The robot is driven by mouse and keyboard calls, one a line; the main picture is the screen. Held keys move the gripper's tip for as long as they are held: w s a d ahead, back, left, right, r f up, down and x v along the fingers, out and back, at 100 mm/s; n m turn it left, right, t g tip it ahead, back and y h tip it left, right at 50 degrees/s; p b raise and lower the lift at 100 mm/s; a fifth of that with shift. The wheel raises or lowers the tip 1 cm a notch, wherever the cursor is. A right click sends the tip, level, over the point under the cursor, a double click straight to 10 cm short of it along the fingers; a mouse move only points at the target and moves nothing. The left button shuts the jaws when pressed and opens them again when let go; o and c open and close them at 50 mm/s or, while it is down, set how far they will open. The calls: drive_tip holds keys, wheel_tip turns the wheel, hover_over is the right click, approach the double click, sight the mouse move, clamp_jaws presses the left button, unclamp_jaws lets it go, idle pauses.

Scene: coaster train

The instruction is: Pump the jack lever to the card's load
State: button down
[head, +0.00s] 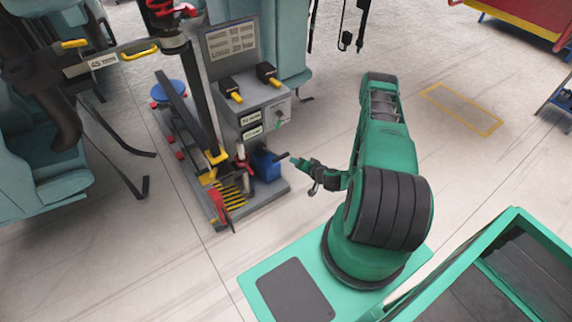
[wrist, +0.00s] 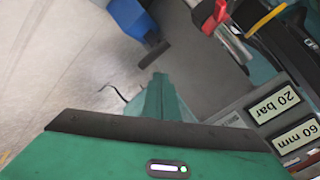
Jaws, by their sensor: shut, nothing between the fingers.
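The jack (head: 222,185) stands on a grey base at left of centre, with yellow-black stripes and a tall dark post. A red lever-like part (head: 220,204) sits at its front; I cannot tell for sure which part is the pump lever. A silver rod with red ends (wrist: 234,44) shows in the wrist view. The card (head: 230,40) on the grey panel is too small to read. Two displays read 20 bar (wrist: 275,103) and 60 mm (wrist: 296,136). My gripper (head: 293,160) is shut and empty, right of the blue box, close to a short dark bar (wrist: 153,54).
The blue box (head: 265,165) stands on the base's right side. Two black-and-yellow handles (head: 268,74) top the grey console. Teal seats (head: 40,165) with hanging straps flank the jack. Open floor (head: 470,150) lies to the right.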

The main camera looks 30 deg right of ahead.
drive_tip(key=s+f+m+g, duration=0.1)
drive_tip(key=s+f+m, duration=0.15)
drive_tip(key=m, duration=1.05)
drive_tip(key=s+f+m+g, duration=0.1)
drive_tip(key=f+m, duration=0.2)
drive_tip(key=m, duration=1)
drive_tip(key=w+f, duration=0.3)
drive_tip(key=w, duration=0.8)
drive_tip(key=shift+f, duration=0.15)
